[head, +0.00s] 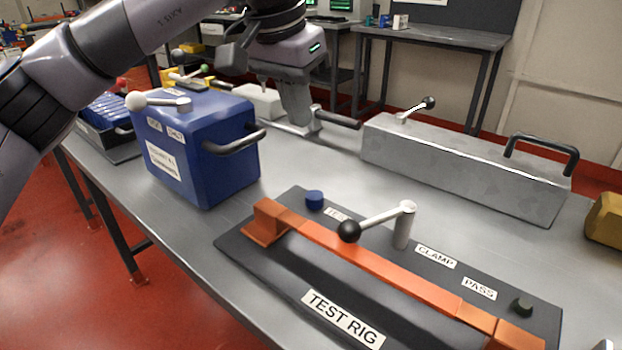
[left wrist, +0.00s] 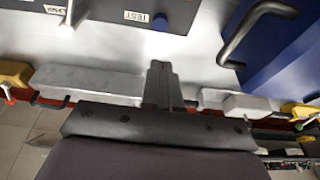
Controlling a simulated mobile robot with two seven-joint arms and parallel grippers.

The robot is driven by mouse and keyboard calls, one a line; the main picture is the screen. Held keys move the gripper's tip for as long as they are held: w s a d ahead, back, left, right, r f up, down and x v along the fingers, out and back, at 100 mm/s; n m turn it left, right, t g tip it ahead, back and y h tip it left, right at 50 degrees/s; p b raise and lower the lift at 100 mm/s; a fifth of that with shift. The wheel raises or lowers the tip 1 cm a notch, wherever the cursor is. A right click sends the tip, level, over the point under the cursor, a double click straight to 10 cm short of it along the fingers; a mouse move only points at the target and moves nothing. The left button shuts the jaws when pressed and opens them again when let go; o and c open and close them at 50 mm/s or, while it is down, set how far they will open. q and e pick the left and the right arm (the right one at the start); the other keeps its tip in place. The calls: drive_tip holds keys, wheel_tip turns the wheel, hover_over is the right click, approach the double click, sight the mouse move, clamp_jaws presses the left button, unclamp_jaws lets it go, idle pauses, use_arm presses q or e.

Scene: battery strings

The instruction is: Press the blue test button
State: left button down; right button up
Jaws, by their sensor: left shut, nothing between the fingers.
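The blue test button (head: 314,199) is a short blue cylinder at the back left of the dark test rig plate (head: 232,243), beside a TEST label. It also shows in the left wrist view at the top (left wrist: 160,22), apart from my fingers. My left gripper (head: 301,122) is shut and empty, pointing down beyond the blue box, behind the button in the head view. Its closed fingers show in the left wrist view (left wrist: 158,68). Nothing shows it touching the button. My right gripper is not in view.
A blue box (head: 220,172) with a black handle stands left of the rig. A clamp lever (head: 403,225) with a black ball rises beside the button, over an orange bar (head: 370,268). A long grey box (head: 455,172) lies behind. Bare table separates the button from it.

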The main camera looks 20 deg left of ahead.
sight(312, 196)
use_arm(q)
drive_tip(key=b+x, duration=0.1)
drive_tip(key=x, duration=0.3)
drive_tip(key=b+x, duration=0.1)
drive_tip(key=x, duration=0.8)
drive_tip(key=shift+s+f+b, duration=0.1)
drive_tip(key=shift+s+b, duration=0.3)
drive_tip(key=shift+f, duration=0.45)
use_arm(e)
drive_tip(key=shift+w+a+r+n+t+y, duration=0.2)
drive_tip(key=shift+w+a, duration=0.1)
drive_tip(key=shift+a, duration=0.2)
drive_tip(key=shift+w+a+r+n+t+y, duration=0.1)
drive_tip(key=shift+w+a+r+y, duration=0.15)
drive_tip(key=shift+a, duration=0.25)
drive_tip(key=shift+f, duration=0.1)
use_arm(q)
drive_tip(key=shift+f, duration=1)
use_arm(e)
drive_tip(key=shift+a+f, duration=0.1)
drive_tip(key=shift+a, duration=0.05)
